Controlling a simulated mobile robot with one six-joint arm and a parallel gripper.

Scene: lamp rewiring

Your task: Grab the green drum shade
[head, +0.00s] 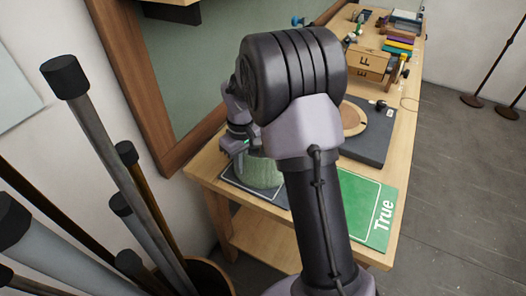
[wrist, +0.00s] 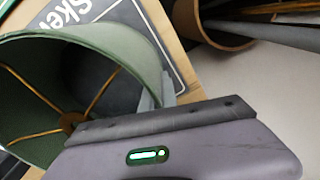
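The green drum shade (head: 262,173) stands on a dark mat with a white outline at the near left end of the workbench, partly hidden behind my arm. In the wrist view the shade (wrist: 125,45) fills the left side, its open top showing brass spokes and a hub. My gripper (wrist: 157,92) is at the shade's rim, with grey finger parts seen close to the wall, seemingly one on each side. Whether they press on the wall cannot be told.
A green mat (head: 372,205) marked "True" lies right of the shade's dark mat (head: 236,183). A dark board with a round wooden disc (head: 352,118) is farther back. Several poles (head: 95,130) rise from a bin at left.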

